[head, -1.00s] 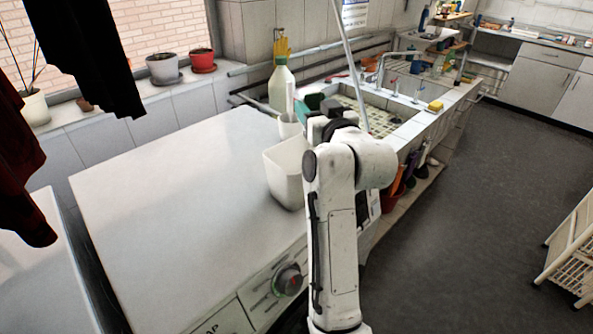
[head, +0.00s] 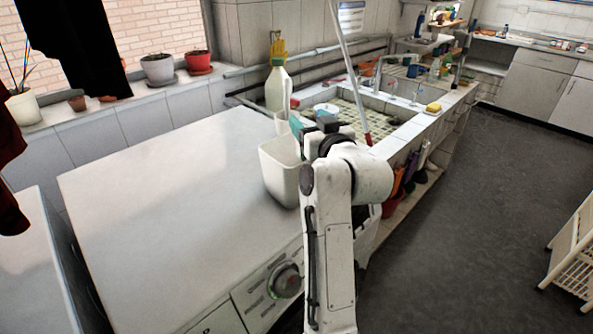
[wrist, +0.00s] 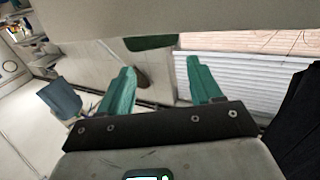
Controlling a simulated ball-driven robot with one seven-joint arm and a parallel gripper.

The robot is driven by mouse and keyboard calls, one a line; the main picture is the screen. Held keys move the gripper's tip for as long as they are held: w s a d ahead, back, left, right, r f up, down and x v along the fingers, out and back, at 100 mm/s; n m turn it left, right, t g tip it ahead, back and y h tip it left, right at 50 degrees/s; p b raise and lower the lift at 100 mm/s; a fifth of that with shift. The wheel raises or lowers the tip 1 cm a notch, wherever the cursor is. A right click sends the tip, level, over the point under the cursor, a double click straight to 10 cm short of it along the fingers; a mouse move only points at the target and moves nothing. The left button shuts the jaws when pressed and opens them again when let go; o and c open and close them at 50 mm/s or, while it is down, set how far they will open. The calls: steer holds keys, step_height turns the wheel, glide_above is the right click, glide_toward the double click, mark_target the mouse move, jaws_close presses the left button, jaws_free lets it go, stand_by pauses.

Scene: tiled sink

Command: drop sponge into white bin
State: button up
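The white bin (head: 279,180) stands upright on the white machine top, just left of my gripper in the head view. My gripper (head: 297,122) is above and beside the bin's far right rim, partly hidden by my wrist. In the wrist view its two green fingers (wrist: 162,84) are spread apart, with nothing visible gripped between them. A dark green shape (wrist: 150,42) shows beyond the fingertips; I cannot tell what it is. A yellow sponge (head: 433,108) lies on the tiled sink edge, well to the right of my gripper. The bin's bottom is hidden.
A pale bottle (head: 278,88) stands behind the bin. The tiled sink (head: 408,130) is to the right, with a long-handled tool (head: 347,62) leaning in it. Potted plants line the windowsill. The machine top (head: 170,190) is clear left of the bin.

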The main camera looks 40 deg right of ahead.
steer(key=shift+o, duration=1.4)
steer(key=b+v, duration=0.3)
steer(key=v, duration=0.7)
steer(key=shift+s+a, duration=0.2)
steer(key=shift+s, duration=0.15)
steer(key=shift+s, duration=0.1)
